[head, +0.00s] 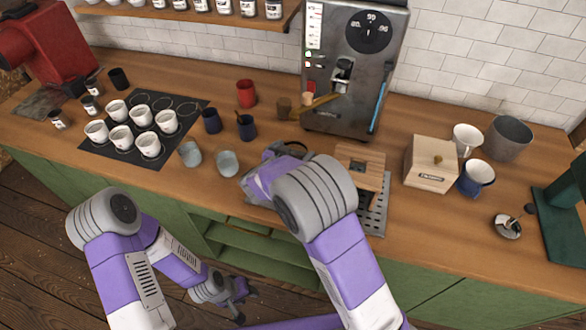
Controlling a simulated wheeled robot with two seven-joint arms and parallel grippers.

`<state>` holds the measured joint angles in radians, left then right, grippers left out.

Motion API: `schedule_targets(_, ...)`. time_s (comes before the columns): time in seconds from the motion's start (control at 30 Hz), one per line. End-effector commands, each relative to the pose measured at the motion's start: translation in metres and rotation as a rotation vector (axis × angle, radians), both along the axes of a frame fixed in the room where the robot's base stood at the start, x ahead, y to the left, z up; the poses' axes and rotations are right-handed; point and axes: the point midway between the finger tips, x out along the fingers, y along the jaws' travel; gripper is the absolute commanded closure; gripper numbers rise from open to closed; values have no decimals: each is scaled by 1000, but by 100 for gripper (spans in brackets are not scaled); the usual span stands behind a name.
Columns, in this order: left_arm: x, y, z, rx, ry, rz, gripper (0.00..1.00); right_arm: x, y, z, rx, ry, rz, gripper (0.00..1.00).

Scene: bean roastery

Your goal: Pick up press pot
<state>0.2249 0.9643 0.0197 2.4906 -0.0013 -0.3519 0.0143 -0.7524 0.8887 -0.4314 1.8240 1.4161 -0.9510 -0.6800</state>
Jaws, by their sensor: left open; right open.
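I cannot make out a press pot for certain; my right arm hides part of the counter in front of the grey machine. A dark curved edge (293,144) shows just behind my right wrist, and I cannot tell what it belongs to. My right gripper (266,178) is over the front of the counter, open, its fingertips mostly hidden by my own wrist. I cannot see anything held in it. My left gripper (236,298) is open and empty, low in front of the green cabinet, below the counter top.
White cups stand on a black mat (112,156). The grey machine (350,70) stands behind. A wooden stand (360,166) and wooden box (431,164) are to the right.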

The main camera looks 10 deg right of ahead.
Motion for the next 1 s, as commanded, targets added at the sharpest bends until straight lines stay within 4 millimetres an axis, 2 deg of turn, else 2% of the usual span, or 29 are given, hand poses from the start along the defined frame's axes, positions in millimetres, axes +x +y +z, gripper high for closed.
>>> schedule_targets(0.23, 0, 0, 0, 0, 0, 0, 57, 2, -1, -1, 0, 0, 1, 0)
schedule_targets(0.27, 0, 0, 0, 0, 0, 0, 57, 2, -1, -1, 0, 1, 1, 3)
schedule_targets(0.87, 0, 0, 0, 0, 0, 0, 57, 1, -1, -1, 0, 1, 0, 95)
schedule_targets(1.0, 0, 0, 0, 0, 0, 0, 57, 2, -1, 1, 0, -2, 1, 97)
